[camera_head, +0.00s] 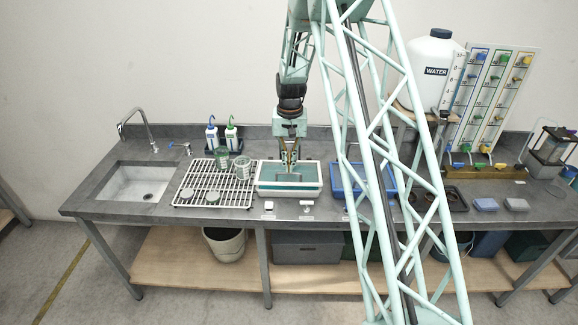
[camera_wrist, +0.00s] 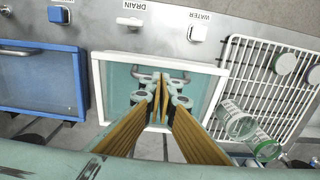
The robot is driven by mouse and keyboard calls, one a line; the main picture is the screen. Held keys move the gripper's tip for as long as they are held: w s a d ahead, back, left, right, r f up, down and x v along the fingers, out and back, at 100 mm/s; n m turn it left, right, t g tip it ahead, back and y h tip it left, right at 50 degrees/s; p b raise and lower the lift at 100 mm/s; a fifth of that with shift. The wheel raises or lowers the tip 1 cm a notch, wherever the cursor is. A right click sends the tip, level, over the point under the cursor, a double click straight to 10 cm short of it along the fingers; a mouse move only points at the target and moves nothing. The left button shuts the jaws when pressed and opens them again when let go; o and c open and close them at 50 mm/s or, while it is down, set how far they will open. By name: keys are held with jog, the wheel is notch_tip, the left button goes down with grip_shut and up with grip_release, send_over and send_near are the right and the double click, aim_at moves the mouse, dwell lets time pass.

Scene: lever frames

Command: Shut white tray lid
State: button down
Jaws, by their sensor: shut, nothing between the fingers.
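The white tray (camera_head: 262,190) stands on the bench in the middle of the head view, with a teal area inside its white rim. In the wrist view the white tray (camera_wrist: 97,85) shows a teal panel (camera_wrist: 205,88) with a grey bar handle (camera_wrist: 150,70) near one edge. I cannot tell how far the lid is open. My gripper (camera_head: 289,170) points down over the tray. In the wrist view my gripper (camera_wrist: 160,92) has its fingers together, empty, close to the handle. I cannot tell whether they touch it. The fingers hide part of the panel.
A wire rack (camera_head: 212,190) with glass beakers stands left of the tray, a blue tray (camera_head: 340,185) right of it. Drain and water valves (camera_head: 306,204) sit at the front edge. Two wash bottles (camera_head: 231,135) stand behind the rack. The sink (camera_head: 135,184) is far left.

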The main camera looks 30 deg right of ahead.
aim_at(289, 183)
jog(key=shift+s+a+f+b, duration=0.15)
jog(key=shift+s+f+b, duration=0.15)
jog(key=shift+f+b, duration=0.3)
jog(key=shift+s+a+f+b, duration=0.15)
jog(key=shift+s+f+b, duration=0.1)
jog(key=shift+f+b, duration=0.3)
jog(key=shift+s+a+f+b, duration=0.15)
jog(key=shift+s+f+b, duration=0.25)
jog(key=shift+f, duration=0.35)
jog(key=shift+w, duration=0.1)
jog(key=shift+r, duration=0.1)
notch_tip(289, 183, up, 14)
jog(key=s+a, duration=0.1)
jog(key=s, duration=0.1)
jog(key=shift+s, duration=0.2)
jog(key=shift+a, duration=0.1)
